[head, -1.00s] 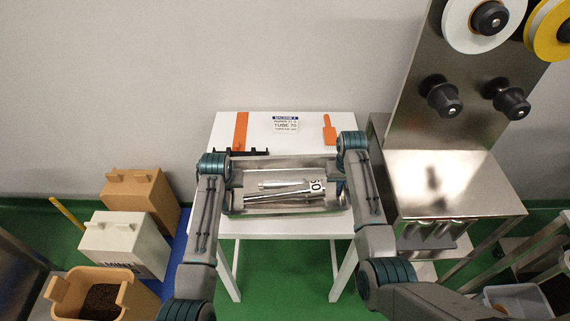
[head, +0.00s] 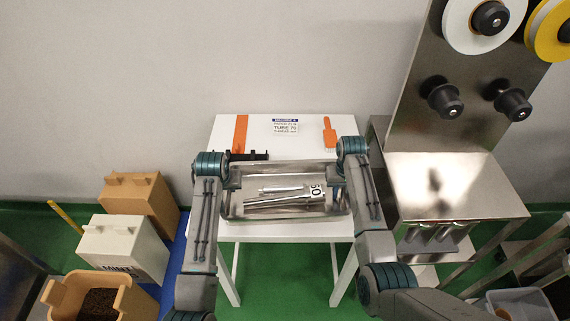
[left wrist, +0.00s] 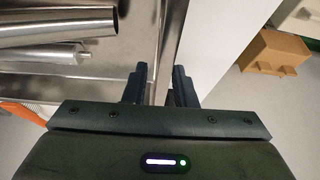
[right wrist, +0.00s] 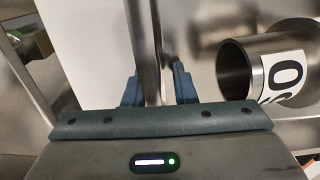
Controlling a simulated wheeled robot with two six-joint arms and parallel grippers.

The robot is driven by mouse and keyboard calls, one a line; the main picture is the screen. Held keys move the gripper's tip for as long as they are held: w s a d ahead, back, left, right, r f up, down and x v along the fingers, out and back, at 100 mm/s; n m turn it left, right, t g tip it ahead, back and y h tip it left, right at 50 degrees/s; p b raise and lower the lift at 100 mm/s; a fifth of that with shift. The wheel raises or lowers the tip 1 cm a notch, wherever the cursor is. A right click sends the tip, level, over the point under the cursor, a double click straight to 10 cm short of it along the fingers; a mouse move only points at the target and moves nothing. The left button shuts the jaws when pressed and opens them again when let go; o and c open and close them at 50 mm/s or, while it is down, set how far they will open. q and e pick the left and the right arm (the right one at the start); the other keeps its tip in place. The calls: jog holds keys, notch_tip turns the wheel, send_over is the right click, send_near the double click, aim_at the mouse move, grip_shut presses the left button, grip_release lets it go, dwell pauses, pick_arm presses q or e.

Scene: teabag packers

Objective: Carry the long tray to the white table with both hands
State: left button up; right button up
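The long metal tray (head: 285,212) lies over the front half of the white table (head: 285,230) and appears to rest on it. It holds metal tubes (head: 275,200), one with a "50" label that also shows in the right wrist view (right wrist: 285,75). My left gripper (left wrist: 158,85) is at the tray's left end, its fingers open on either side of the end wall. My right gripper (right wrist: 157,88) is at the right end, its fingers also apart with the wall between them. In the head view my arms partly hide both tray ends.
An orange strip (head: 240,132), a black bracket (head: 250,156), a label card (head: 286,126) and an orange brush (head: 329,132) lie on the table's back half. A steel machine (head: 450,185) stands at the right. Bins (head: 120,248) stand on the floor at the left.

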pick_arm(q)
jog(key=v, duration=0.7)
jog(key=shift+s+r, duration=0.25)
jog(key=shift+r, duration=0.1)
pick_arm(e)
jog(key=shift+r, duration=0.1)
notch_tip(320, 180, up, 12)
jog(key=shift+f, duration=0.1)
